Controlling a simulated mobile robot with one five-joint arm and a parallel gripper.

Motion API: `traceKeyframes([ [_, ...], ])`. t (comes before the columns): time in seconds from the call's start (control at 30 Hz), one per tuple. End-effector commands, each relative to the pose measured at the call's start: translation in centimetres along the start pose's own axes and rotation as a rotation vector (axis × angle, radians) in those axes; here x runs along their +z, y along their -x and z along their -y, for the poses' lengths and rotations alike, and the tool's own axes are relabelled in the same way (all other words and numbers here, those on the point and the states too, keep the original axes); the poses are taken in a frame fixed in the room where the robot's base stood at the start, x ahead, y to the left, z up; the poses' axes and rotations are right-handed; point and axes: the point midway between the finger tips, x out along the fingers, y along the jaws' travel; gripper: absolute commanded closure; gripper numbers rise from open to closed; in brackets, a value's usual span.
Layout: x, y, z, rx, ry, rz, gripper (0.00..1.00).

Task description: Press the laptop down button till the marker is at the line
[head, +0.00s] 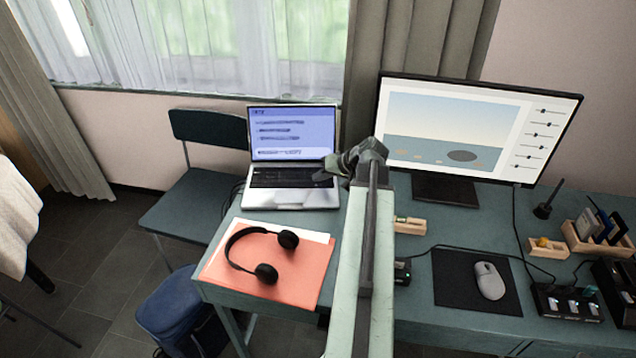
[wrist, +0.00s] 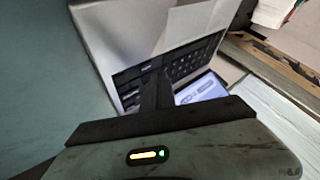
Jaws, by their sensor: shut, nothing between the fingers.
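The open laptop (head: 286,199) stands on the desk with its lit blue screen (head: 292,128) facing me. The screen shows rows of blurred text and a pale bar low down. I cannot make out a marker or a line on it. My gripper (head: 322,176) is shut and empty at the right end of the dark keyboard (head: 270,180). In the wrist view my gripper (wrist: 157,78) points at the keyboard (wrist: 180,66) and hides part of it. I cannot tell whether the tips touch a key, nor which key is the down button.
Headphones (head: 238,250) lie on an orange folder (head: 294,275) in front of the laptop. A large monitor (head: 452,115) stands at the right. A mouse (head: 489,280) rests on a dark mat (head: 447,290). A chair (head: 185,210) is at the left.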

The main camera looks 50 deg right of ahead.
Motion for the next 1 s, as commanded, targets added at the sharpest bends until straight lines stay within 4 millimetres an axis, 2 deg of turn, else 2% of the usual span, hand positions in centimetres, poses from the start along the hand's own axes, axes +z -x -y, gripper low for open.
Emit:
traceKeyframes([
  [0.27, -0.1, 0.1, 0.1, 0.0, 0.0, 0.0, 1.0],
  [0.77, -2.6, 3.5, 2.6, 0.0, 0.0, 0.0, 1.0],
  [1.0, -2.5, 3.4, 2.5, 0.0, 0.001, 0.0, 1.0],
])
